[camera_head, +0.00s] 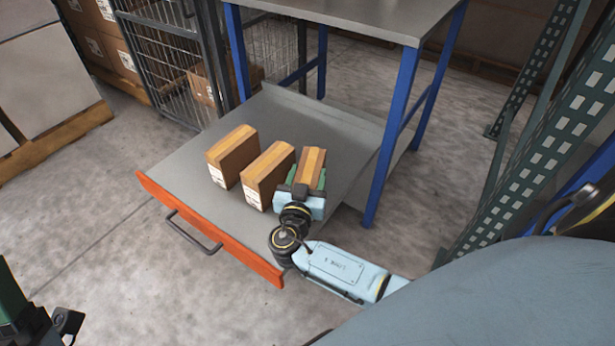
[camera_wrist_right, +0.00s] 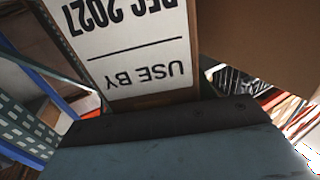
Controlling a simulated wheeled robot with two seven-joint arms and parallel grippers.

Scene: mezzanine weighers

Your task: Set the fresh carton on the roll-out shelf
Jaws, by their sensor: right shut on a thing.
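My right gripper (camera_head: 308,183) is shut on a brown carton (camera_head: 313,160) over the right part of the grey roll-out shelf (camera_head: 190,190). In the right wrist view the carton's white label (camera_wrist_right: 130,45) reads "USE BY DEC 2027", upside down. The gripper hides the carton's base, so I cannot tell if it touches the shelf. Two similar cartons stand upright on the shelf to its left, a middle one (camera_head: 268,172) and a left one (camera_head: 231,155). Part of my left gripper (camera_head: 40,322) shows at the lower left corner; its jaws are unclear.
The shelf is pulled out, with an orange front edge (camera_head: 205,230) and a black handle (camera_head: 193,232). Blue posts (camera_head: 388,140) carry a grey top (camera_head: 375,12) above its back. A green rack upright (camera_head: 530,150) stands at the right. A wire cage (camera_head: 165,60) stands behind left.

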